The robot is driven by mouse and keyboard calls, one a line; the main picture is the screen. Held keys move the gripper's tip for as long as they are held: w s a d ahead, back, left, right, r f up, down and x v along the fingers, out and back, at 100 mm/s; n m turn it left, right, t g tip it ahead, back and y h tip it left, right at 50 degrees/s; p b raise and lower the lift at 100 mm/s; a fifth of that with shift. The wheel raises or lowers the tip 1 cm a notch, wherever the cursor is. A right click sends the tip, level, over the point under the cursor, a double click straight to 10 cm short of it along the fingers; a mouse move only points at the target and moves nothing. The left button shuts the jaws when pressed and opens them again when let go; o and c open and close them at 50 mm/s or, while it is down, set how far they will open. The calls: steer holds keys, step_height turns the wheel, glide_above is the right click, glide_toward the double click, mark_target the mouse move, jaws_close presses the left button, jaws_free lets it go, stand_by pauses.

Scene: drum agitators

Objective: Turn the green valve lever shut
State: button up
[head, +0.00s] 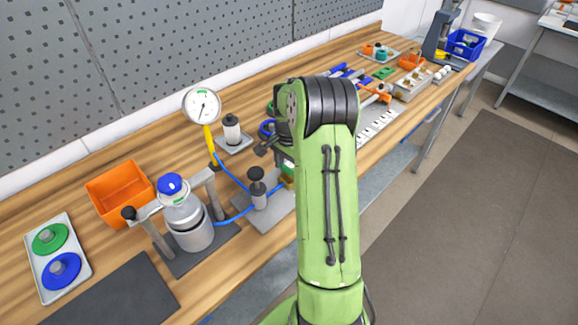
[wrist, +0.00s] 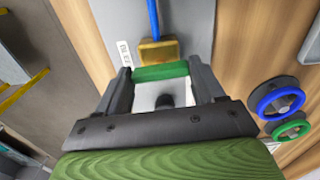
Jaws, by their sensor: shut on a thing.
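The green valve lever (wrist: 161,72) lies crosswise between the fingertips of my gripper (wrist: 160,76) in the wrist view. The gripper is shut on it, with one finger at each end of the green bar. A brass valve body (wrist: 158,50) sits just beyond the lever, with a blue hose (wrist: 153,18) running out of it. A small white label (wrist: 124,52) is on the grey plate (wrist: 187,25) beside the valve. In the head view my arm hides most of the gripper and the lever; the brass valve (head: 288,181) shows only partly beside the arm.
In the wrist view a blue ring (wrist: 277,97) and a green ring (wrist: 290,129) stand to the right. In the head view a clamped bottle (head: 183,210), a gauge (head: 202,106) and an orange bin (head: 119,192) stand left of my arm. Several parts crowd the bench beyond it.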

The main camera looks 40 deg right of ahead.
mark_target(289, 169)
steer(key=shift+r, duration=0.1)
steer(key=o, duration=1)
steer(key=shift+o, duration=0.2)
step_height(289, 169, up, 16)
steer(key=p, duration=0.2)
